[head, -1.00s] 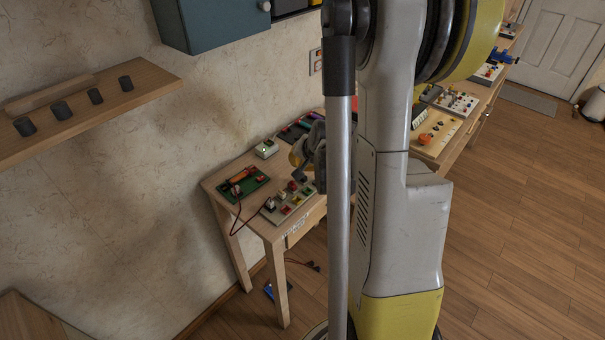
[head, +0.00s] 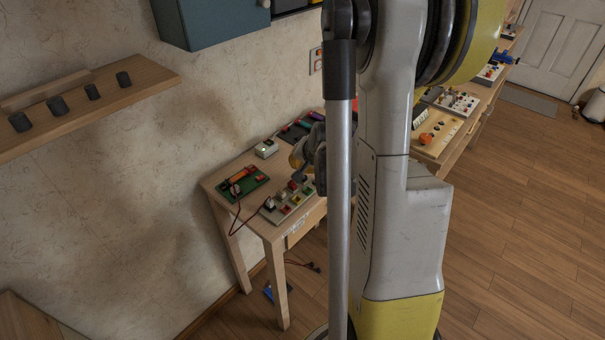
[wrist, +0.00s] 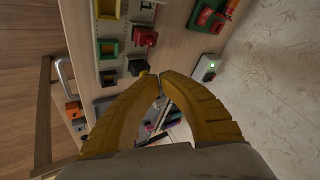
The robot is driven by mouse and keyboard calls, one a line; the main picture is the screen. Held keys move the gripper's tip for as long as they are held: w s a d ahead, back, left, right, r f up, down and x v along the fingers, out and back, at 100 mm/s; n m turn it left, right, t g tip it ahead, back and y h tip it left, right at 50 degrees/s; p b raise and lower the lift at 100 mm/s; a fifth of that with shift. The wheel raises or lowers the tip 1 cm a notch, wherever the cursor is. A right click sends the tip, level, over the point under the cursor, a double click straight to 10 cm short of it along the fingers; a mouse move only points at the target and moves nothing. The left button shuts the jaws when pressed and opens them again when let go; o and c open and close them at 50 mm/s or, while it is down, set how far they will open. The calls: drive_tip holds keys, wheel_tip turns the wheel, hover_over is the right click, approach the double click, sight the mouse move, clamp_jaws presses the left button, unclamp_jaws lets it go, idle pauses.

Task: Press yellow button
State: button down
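A pale panel (head: 280,209) with several coloured square parts lies on the wooden workbench in the head view. A small yellow spot (wrist: 143,73) shows beside the left fingertip, close to a black part; I cannot tell which yellow part is the button. My gripper (wrist: 161,76) has its yellow fingers brought together at the tips, with nothing seen between them. In the head view it hangs over the bench, partly hidden by my arm.
A green board (head: 243,182) with a red wire lies left of the panel. A small box with a green light (head: 266,149) stands near the wall. Other boards line the bench to the right.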

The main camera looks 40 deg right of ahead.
drive_tip(key=shift+f, duration=0.2)
drive_tip(key=shift+r, duration=0.1)
idle(0.4)
drive_tip(key=shift+r+p, duration=0.45)
drive_tip(key=shift+r, duration=0.25)
wheel_tip(320, 180, up, 5)
drive_tip(key=p, duration=0.4)
idle(0.7)
